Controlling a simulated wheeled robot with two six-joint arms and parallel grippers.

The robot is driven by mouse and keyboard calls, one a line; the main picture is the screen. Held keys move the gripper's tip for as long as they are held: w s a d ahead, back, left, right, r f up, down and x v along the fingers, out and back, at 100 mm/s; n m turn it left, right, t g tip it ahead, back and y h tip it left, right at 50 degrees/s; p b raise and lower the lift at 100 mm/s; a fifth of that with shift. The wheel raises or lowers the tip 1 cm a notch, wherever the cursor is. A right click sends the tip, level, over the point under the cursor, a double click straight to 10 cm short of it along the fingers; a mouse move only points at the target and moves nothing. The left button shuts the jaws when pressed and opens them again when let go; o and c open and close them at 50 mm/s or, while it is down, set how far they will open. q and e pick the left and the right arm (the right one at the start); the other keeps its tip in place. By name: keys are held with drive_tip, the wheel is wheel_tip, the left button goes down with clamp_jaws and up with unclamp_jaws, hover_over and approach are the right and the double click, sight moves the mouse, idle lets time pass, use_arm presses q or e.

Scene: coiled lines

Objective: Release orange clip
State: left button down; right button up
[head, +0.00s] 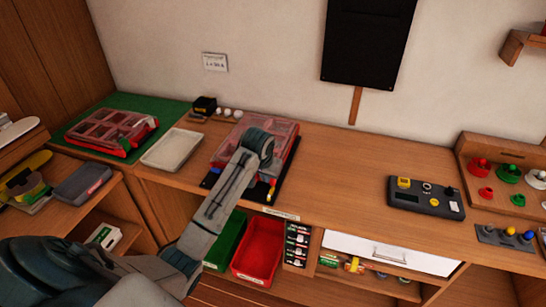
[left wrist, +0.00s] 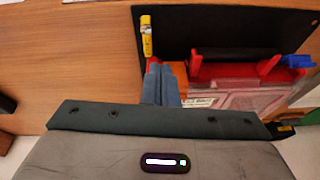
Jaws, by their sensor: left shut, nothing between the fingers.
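An orange clip (left wrist: 179,74) shows in the left wrist view at the near edge of a red case with a clear lid (left wrist: 240,92). My left gripper (left wrist: 157,66) is shut and empty, its blue-grey fingers together right beside the clip's left side. I cannot tell whether they touch it. A blue clip (left wrist: 298,61) sits at the case's right corner. In the head view the case (head: 280,132) lies on a dark mat on the bench, and my left arm's wrist covers part of it. The fingers and orange clip cannot be made out there. My right gripper is out of view.
A yellow piece (left wrist: 147,38) lies on the mat's edge near the fingers. A pale tray (head: 171,149) and another red case (head: 108,131) on green stand to the left. The bench to the right is clear up to a control box (head: 427,199).

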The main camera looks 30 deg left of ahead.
use_arm(q)
drive_tip(key=w+a+r+n, duration=0.1)
drive_tip(key=w+a+r, duration=0.3)
drive_tip(key=w+r, duration=0.3)
wheel_tip(320, 180, up, 3)
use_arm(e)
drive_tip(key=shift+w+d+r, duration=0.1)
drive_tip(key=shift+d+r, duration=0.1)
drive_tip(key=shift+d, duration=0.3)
use_arm(q)
drive_tip(key=shift+f, duration=0.15)
